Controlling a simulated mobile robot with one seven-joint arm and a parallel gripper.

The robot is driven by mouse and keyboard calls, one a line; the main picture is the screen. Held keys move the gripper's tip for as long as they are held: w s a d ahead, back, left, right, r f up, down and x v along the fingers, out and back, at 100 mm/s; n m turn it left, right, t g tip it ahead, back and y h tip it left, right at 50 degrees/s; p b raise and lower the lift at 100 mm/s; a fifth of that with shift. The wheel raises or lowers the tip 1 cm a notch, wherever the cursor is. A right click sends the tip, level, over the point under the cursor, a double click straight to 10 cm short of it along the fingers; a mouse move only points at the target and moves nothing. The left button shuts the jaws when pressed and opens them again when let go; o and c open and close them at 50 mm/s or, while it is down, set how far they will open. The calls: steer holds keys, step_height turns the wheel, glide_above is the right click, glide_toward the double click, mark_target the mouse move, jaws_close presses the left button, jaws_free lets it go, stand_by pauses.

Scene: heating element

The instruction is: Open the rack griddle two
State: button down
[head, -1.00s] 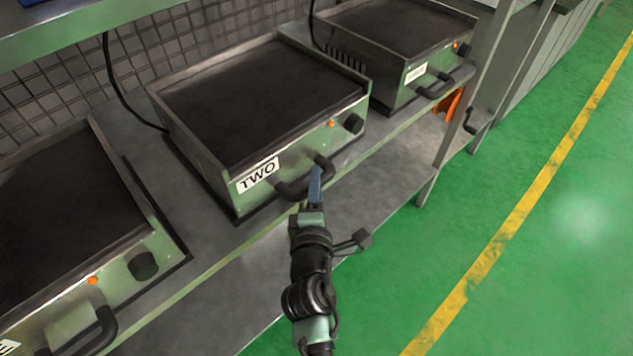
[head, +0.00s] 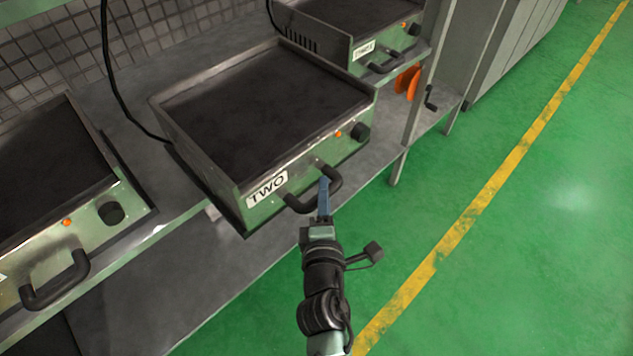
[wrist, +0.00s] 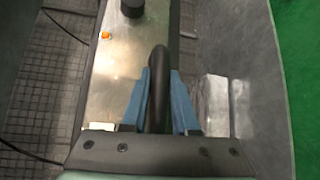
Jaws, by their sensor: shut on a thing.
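The griddle labelled TWO (head: 265,112) is a metal box with a dark flat top, an orange light and a black knob on its front. Its front overhangs the shelf edge. Its black handle (head: 297,203) sits on the front panel, right of the label. My gripper (head: 324,188) has blue fingers and is shut on this handle. In the wrist view, the handle (wrist: 157,85) stands between the two blue fingers of my gripper (wrist: 160,100), with the front panel (wrist: 120,65) behind it.
Another griddle (head: 50,175) stands to the left on the shelf, and a third (head: 350,22) to the right. A shelf post (head: 425,80) and an orange object (head: 407,82) are at the right. Green floor (head: 530,240) with a yellow line is clear.

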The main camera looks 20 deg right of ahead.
steer(key=shift+s+d, duration=0.1)
steer(key=shift+s, duration=0.25)
steer(key=c, duration=0.7)
jaws_free()
steer(key=shift+b+v, duration=1.1)
steer(key=shift+v, duration=5.35)
